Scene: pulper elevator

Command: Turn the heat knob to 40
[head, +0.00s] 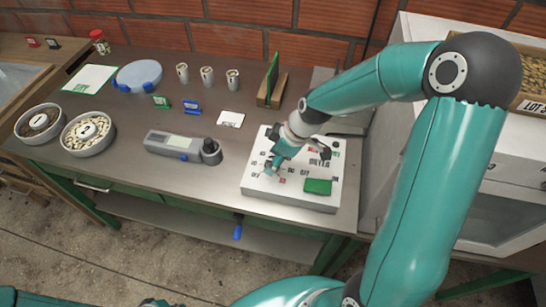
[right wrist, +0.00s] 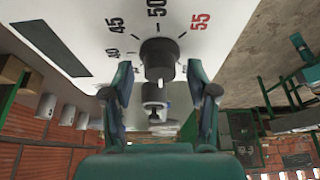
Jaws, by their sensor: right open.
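The heat knob (right wrist: 158,58) is a dark round knob on the white control panel (right wrist: 75,30), with printed marks 40, 45, 50 and a red 55 around it. Which mark it points to is unclear. My right gripper (right wrist: 159,78) is open, with one finger on each side of the knob and visible gaps between. In the head view my right gripper (head: 272,170) reaches down over the left part of the panel (head: 290,199) and hides the knob there. The left gripper does not show clearly.
A grey handheld device (head: 175,146) lies left of the panel on the metal table (head: 120,185). A wooden stand (head: 272,90) is behind the panel, and a white cabinet (head: 490,160) is at right.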

